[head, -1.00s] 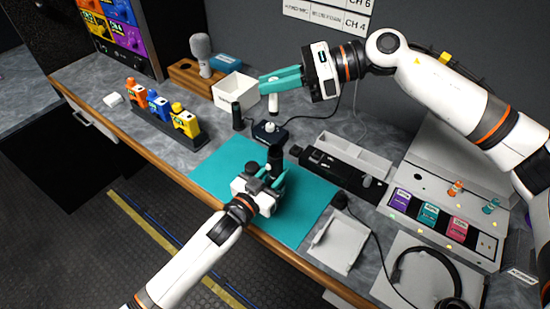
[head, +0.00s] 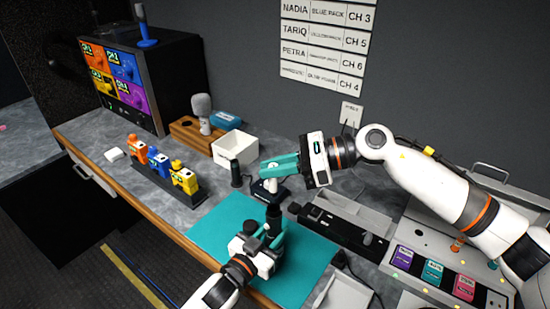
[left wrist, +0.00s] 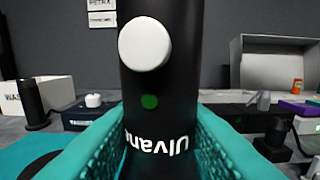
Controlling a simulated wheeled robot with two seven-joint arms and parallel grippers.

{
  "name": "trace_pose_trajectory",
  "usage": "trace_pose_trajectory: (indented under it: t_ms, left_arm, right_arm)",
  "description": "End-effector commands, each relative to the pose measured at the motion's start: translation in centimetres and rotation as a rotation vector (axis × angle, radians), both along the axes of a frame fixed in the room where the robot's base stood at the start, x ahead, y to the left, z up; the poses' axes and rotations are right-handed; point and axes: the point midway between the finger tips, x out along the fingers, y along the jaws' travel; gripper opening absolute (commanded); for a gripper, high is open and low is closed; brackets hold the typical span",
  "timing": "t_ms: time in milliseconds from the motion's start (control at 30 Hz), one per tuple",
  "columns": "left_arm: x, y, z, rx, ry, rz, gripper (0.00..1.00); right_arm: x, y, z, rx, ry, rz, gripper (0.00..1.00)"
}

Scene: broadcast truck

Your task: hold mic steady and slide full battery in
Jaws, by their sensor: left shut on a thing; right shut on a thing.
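My left gripper (head: 268,238) is shut on a black mic (head: 273,217) and holds it upright above the teal mat (head: 219,226). In the left wrist view, the black mic body (left wrist: 161,105) fills the middle between the teal fingers, with a green dot and a partly hidden label. A white round part covers some of it there; I cannot tell what it is. My right gripper (head: 277,166) is shut on a white battery (head: 272,180), which points down just above the mic's top end. The head view does not clearly show whether they touch.
A white bin (head: 240,151) and a wooden stand (head: 190,138) holding a grey-headed mic (head: 202,107) are further back. Orange, blue and yellow packs sit in a rack (head: 165,185) at left. A long black device (head: 340,229) lies at right.

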Motion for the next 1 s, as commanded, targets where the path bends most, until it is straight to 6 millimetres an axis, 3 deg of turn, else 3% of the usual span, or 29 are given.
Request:
trace_pose_trajectory:
  t_ms: [400, 1000]
  left_arm:
    - [0.0, 0.0, -0.1, 0.001, 0.001, 0.000, 0.00]
    - [0.0, 0.0, -0.1, 0.001, 0.001, 0.000, 0.00]
  right_arm:
    - [0.0, 0.0, -3.0, 0.000, 0.000, -0.001, 0.00]
    - [0.0, 0.0, -3.3, 0.000, -0.001, -0.001, 0.00]
